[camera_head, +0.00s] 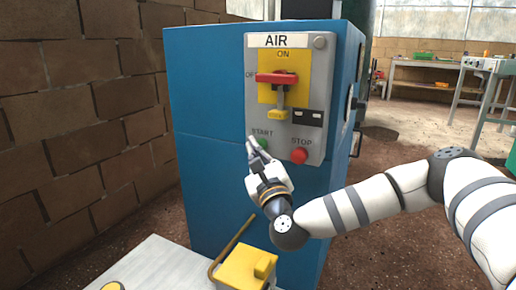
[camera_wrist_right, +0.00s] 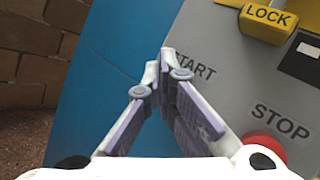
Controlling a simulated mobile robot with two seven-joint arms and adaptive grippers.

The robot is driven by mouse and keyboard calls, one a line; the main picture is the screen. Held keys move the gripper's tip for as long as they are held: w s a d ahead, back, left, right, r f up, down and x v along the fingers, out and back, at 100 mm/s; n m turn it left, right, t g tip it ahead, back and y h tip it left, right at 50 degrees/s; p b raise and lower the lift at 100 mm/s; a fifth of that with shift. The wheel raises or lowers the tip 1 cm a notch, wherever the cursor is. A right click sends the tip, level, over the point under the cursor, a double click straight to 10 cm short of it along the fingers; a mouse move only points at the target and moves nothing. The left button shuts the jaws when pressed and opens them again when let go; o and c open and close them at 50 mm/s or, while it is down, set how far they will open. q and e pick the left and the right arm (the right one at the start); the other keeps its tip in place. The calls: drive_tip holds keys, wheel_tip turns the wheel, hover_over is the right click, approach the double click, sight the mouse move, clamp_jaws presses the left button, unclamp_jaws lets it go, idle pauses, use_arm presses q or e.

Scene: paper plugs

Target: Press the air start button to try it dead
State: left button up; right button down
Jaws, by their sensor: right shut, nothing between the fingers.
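The grey AIR panel (camera_head: 318,125) is on the front of a blue cabinet (camera_head: 210,110). Its red handle (camera_head: 277,78) lies level toward OFF, with a yellow lock (camera_head: 278,114) hanging below; the lock also shows in the right wrist view (camera_wrist_right: 267,22). The green start button (camera_head: 263,142) is partly hidden by my right gripper (camera_head: 252,141), whose closed, empty fingertips are at its left edge; contact cannot be told. In the right wrist view the fingers (camera_wrist_right: 166,62) cover the START label's first letter, and the button is hidden. My left gripper is out of view.
The red stop button (camera_head: 299,155) is right of the start button and also shows in the right wrist view (camera_wrist_right: 265,146). A yellow box (camera_head: 243,266) and a pale surface (camera_head: 150,265) are low in front. A brick wall (camera_head: 80,120) stands left.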

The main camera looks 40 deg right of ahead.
drive_tip(key=shift+d, duration=0.25)
idle(0.4)
drive_tip(key=shift+s+a, duration=0.3)
drive_tip(key=shift+a, duration=0.6)
drive_tip(key=shift+s+a+p, duration=0.15)
drive_tip(key=shift+s+a, duration=0.15)
drive_tip(key=shift+a, duration=0.45)
drive_tip(key=shift+s+a+p, duration=0.2)
drive_tip(key=shift+s+a, duration=0.15)
drive_tip(key=shift+a, duration=0.45)
drive_tip(key=shift+s+a+p, duration=0.15)
drive_tip(key=shift+s+a, duration=0.15)
drive_tip(key=shift+a, duration=0.45)
